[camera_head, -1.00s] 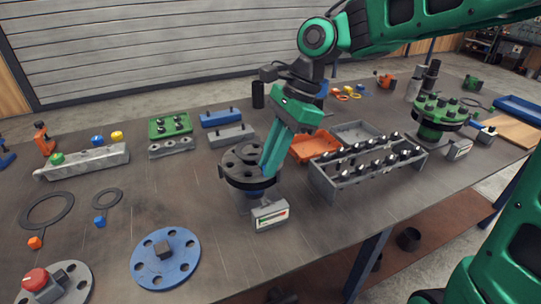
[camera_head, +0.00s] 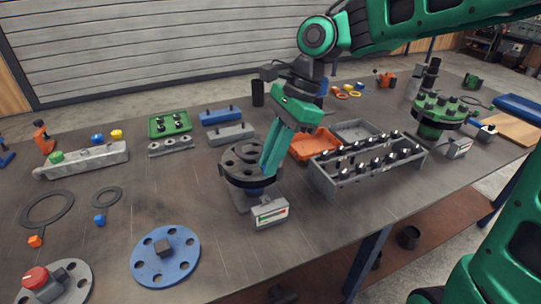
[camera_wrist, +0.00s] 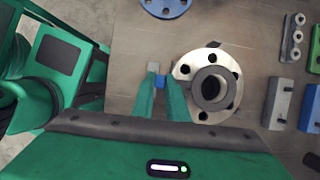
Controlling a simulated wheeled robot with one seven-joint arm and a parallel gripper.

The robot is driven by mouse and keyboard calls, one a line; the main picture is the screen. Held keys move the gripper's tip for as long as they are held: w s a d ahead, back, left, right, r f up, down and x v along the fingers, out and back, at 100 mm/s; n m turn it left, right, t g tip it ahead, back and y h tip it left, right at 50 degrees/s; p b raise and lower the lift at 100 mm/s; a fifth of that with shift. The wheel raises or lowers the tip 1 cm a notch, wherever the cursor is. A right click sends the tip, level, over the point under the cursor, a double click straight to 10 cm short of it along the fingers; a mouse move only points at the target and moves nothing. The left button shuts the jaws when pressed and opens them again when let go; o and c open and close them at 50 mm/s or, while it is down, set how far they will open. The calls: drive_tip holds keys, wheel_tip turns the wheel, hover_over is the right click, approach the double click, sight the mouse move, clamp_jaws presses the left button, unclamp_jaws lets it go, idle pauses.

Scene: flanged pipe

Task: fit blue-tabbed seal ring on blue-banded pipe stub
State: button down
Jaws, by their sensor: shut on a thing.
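The pipe stub stands upright at table centre, with a dark holed flange (camera_head: 235,165) and a blue band just visible beneath it. In the wrist view the flange (camera_wrist: 188,62) looks silver, and a dark ring (camera_wrist: 230,98) lies over its middle, slightly off-centre. My gripper (camera_head: 268,172) is low at the flange's right side. In the wrist view my gripper (camera_wrist: 164,78) is shut on a small blue tab (camera_wrist: 159,83). A finger hides the link between tab and ring, and I cannot tell whether the ring is fully seated.
Another ring with a blue tab (camera_head: 99,221) and a larger one with an orange tab (camera_head: 36,241) lie on the left. A blue disc (camera_head: 145,269) lies in front. A gauge box (camera_head: 270,213) stands by the stub; a grey rack (camera_head: 330,187) is to the right.

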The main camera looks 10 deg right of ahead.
drive_tip(key=shift+f, duration=0.6)
drive_tip(key=shift+f, duration=0.45)
idle(0.4)
drive_tip(key=c, duration=1.7)
unclamp_jaws()
drive_tip(key=shift+o, duration=0.2)
drive_tip(key=v, duration=1)
drive_tip(key=shift+r, duration=0.35)
drive_tip(key=shift+d, duration=0.15)
